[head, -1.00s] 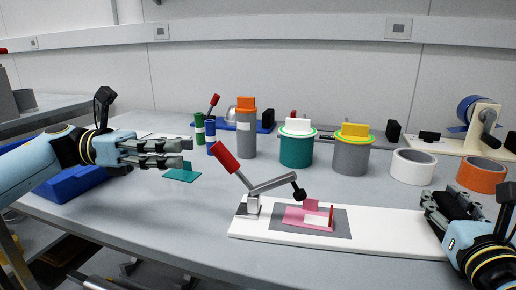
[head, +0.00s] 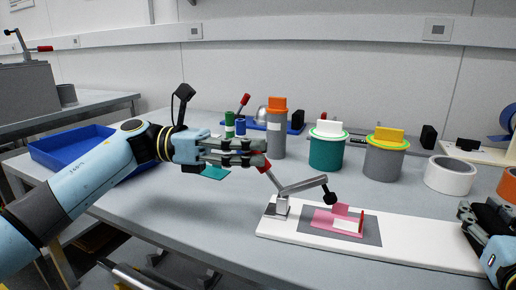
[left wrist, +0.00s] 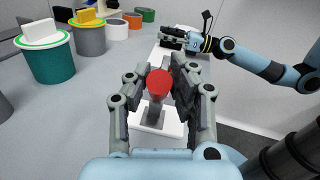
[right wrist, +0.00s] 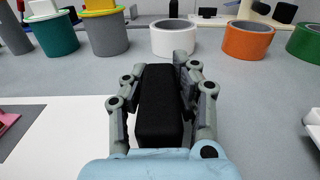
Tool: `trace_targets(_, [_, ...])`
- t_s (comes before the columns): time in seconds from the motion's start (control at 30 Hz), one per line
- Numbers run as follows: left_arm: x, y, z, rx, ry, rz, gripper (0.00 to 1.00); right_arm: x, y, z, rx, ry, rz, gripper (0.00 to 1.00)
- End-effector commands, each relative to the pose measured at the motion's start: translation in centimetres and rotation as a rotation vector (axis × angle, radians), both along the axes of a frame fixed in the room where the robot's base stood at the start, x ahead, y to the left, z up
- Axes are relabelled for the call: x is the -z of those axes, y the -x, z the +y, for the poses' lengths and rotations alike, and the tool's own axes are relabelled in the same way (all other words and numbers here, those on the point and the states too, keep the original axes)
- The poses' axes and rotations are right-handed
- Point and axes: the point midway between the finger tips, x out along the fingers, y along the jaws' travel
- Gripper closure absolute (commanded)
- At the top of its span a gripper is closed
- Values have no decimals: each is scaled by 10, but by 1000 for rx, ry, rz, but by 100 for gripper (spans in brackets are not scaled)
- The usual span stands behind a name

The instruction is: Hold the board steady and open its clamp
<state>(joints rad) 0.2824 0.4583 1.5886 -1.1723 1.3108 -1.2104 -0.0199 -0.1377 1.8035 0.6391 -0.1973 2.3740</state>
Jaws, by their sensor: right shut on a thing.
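The white board (head: 420,252) lies on the grey table. Its clamp has a metal base (head: 281,207) at the board's left end, a tilted lever with a red handle (left wrist: 159,82), and an arm (head: 305,185) ending in a black tip (head: 329,198). The tip is beside a pink piece (head: 325,220) on the board's grey pad (head: 368,234). My left gripper (head: 262,153) has its open fingers on both sides of the red handle, seen clearly in the left wrist view. My right gripper (right wrist: 160,80) is shut on a black block (right wrist: 158,110) at the board's right end.
Behind the board stand a grey bottle (head: 276,140), a teal canister (head: 325,153), a grey canister (head: 384,162) and a white tape roll (head: 450,175). A teal card (head: 215,173) lies beyond my left gripper. A blue tray (head: 75,147) is at the left.

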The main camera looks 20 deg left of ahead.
Motion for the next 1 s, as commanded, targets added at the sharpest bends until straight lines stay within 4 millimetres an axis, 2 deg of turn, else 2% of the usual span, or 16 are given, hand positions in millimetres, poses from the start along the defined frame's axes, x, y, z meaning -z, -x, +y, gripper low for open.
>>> trace_targets(0.03, [1, 0, 0, -1, 0, 0, 88, 4, 1, 0, -2, 3, 8, 100])
trace_targets(0.13, [1, 0, 0, -1, -1, 0, 100, 4, 1, 0, -2, 3, 7, 100])
trace_targets(0.5, [2, 0, 1, -2, 7, 1, 100, 4, 1, 0, -2, 3, 7, 100])
trace_targets(0.8, [17, 1, 15, -1, 226, -20, 100, 3, 1, 0, -2, 3, 7, 100])
trace_targets(1.0, [19, 1, 17, -4, 255, -28, 100, 3, 1, 0, -2, 3, 7, 100])
